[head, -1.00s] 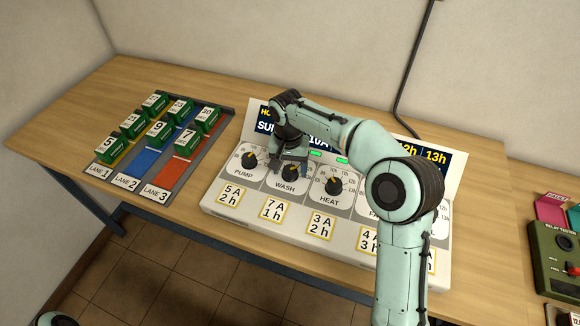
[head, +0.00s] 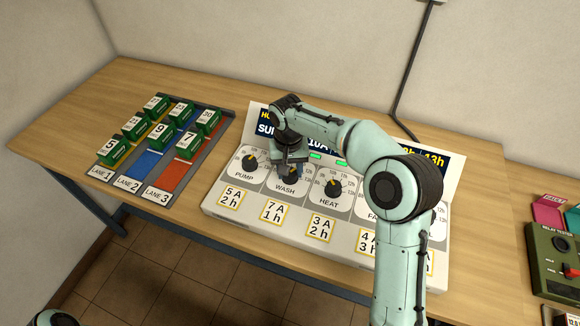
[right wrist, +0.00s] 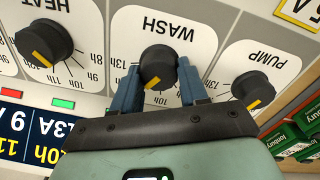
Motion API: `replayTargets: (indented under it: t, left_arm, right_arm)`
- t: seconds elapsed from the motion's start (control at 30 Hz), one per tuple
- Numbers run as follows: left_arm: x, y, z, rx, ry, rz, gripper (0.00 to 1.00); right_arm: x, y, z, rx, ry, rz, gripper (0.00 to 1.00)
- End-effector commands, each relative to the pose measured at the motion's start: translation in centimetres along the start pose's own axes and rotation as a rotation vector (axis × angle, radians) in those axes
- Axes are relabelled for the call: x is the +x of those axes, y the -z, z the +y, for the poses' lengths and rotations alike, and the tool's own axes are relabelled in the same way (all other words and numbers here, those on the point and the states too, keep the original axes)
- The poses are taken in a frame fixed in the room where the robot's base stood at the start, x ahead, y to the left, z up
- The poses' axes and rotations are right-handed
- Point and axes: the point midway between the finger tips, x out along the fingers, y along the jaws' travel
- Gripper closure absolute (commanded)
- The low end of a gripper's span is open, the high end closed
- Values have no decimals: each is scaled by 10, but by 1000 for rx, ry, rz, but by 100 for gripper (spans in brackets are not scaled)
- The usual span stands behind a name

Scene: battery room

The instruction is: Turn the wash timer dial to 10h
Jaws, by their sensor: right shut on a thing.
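The wash timer dial (right wrist: 158,62) is a black round knob with an orange pointer on the panel marked WASH. In the right wrist view, which shows the panel upside down, its pointer is toward the hour numbers, which are partly covered. My right gripper (right wrist: 159,84) has its two blue fingers shut on the dial, one at each side. In the head view my right gripper (head: 290,174) comes down over the dial and hides most of it. My left gripper is not in view.
The pump dial (head: 249,162) and heat dial (head: 333,187) sit close on either side. A sign (head: 262,124) stands behind the panel, partly behind my right arm. Green battery blocks (head: 161,134) stand on lanes at the left. A relay tester (head: 555,262) is at the far right.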

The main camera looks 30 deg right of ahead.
Motion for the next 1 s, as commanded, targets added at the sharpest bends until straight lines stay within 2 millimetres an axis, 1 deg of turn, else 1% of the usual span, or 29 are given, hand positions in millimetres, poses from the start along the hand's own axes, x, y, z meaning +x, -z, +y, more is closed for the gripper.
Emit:
replayTargets:
  t: [0.03, 0.1, 0.6, 0.8, 1.0]
  left_arm:
    - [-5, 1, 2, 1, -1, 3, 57]
    - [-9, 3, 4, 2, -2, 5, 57]
    - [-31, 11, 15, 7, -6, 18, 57]
    - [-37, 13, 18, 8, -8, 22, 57]
    - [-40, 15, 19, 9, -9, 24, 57]
  right_arm:
    - [-2, 0, 0, -44, -2, 1, 87]
    - [-2, 0, 0, -109, -1, 3, 87]
    - [-2, -1, -2, -562, -1, 15, 87]
    - [-1, -1, -1, -692, -1, 18, 87]
    - [0, -1, -2, -775, -1, 21, 87]
